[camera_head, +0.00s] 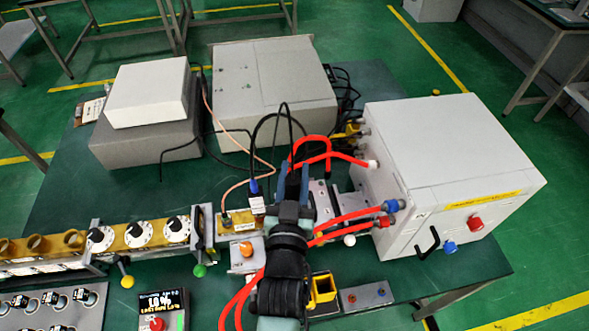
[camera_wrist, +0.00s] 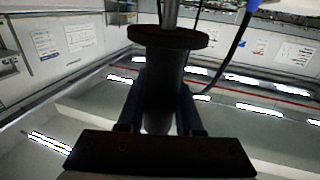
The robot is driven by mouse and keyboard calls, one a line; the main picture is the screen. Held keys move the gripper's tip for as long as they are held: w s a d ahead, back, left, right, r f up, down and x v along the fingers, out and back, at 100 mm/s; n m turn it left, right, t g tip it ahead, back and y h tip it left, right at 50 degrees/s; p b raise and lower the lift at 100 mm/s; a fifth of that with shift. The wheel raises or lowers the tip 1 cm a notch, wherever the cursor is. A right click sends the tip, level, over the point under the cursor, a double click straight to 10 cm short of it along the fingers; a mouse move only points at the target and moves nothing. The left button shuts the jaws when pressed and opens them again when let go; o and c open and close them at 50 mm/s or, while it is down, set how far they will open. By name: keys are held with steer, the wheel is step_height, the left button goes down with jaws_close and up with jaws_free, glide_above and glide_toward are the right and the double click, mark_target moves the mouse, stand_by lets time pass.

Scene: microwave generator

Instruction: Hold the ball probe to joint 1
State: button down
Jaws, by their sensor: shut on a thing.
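My gripper (camera_head: 291,182) is at the waveguide line, in front of the large white cabinet, with its blue fingers seen from behind my arm. In the wrist view my gripper (camera_wrist: 160,105) is shut on a dark cylindrical body with a round flange, which I take to be the ball probe (camera_wrist: 168,38). A thin metal rod continues from the flange out of the top of that view. The probe's far end is hidden in both views. The waveguide line (camera_head: 148,258) runs along the bench; no readable label shows which joint is joint 1, and my arm covers part of the line.
The white cabinet (camera_head: 440,160) stands at the right with red hoses (camera_head: 350,218) running to it. Grey boxes (camera_head: 270,85) stand behind. A meter (camera_head: 160,308) and yellow container (camera_head: 322,288) are in front. Black cables loop near my gripper. Green bench is bare at middle left.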

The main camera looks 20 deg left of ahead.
step_height(320, 180, down, 8)
steer(key=b, duration=0.7)
stand_by(0.4)
step_height(320, 180, up, 9)
steer(key=p, duration=0.8)
stand_by(0.7)
